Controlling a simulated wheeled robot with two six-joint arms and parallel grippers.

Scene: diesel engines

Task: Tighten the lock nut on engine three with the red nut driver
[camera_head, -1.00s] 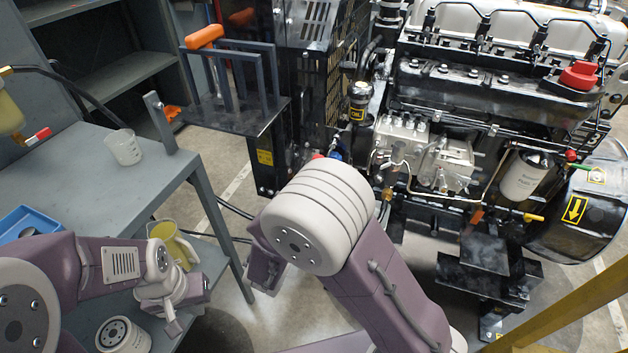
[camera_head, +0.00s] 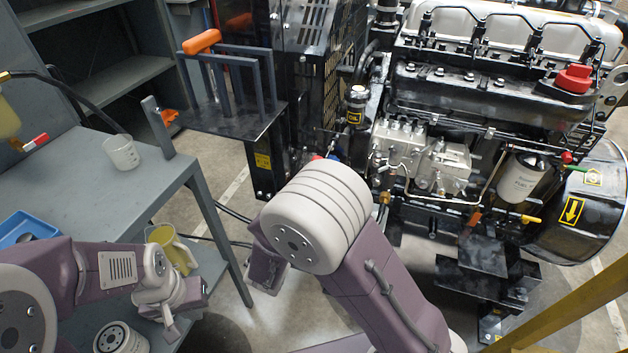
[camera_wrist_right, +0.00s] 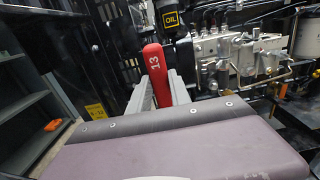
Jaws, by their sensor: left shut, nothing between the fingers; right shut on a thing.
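The red nut driver (camera_wrist_right: 155,72), its handle marked 13, stands between the fingers of my right gripper (camera_wrist_right: 159,90) in the right wrist view. The gripper is shut on the handle. In the head view my right arm hides that gripper. The engine (camera_head: 470,120) fills the right of the head view, with a silver pump block (camera_head: 425,160) on its side; it also shows in the wrist view (camera_wrist_right: 230,50). My left gripper (camera_head: 169,322) is shut and empty at the lower left, beside the workbench.
A grey workbench (camera_head: 85,185) on the left carries a clear beaker (camera_head: 122,152) and a blue tray (camera_head: 25,230). A yellow jug (camera_head: 176,250) and a white filter (camera_head: 120,340) stand lower down. A rack with an orange handle (camera_head: 202,41) stands left of the engine. A yellow rail (camera_head: 570,315) crosses the lower right.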

